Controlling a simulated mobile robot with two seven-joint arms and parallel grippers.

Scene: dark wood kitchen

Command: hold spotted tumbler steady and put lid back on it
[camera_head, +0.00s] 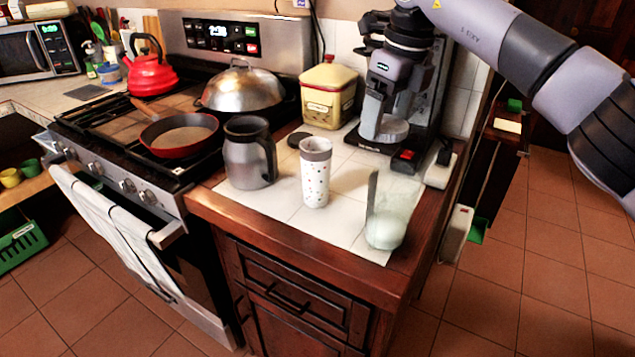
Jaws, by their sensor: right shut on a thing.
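The spotted tumbler (315,182) stands upright on the white tiled counter, white with dark spots and a grey band at its top. My right gripper (382,126) points down to the right of and behind the tumbler, apart from it. It appears shut on a grey round piece (394,131); I cannot tell for sure if this is the lid, as the coffee machine behind blends with it. A flat black disc (298,139) lies behind the tumbler. My left gripper is not in view.
A grey metal jug (247,160) stands close left of the tumbler and a clear glass vessel (388,215) to its right. Behind are a cream canister (328,97) and a black machine base with a red switch (407,155). The stove is at left.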

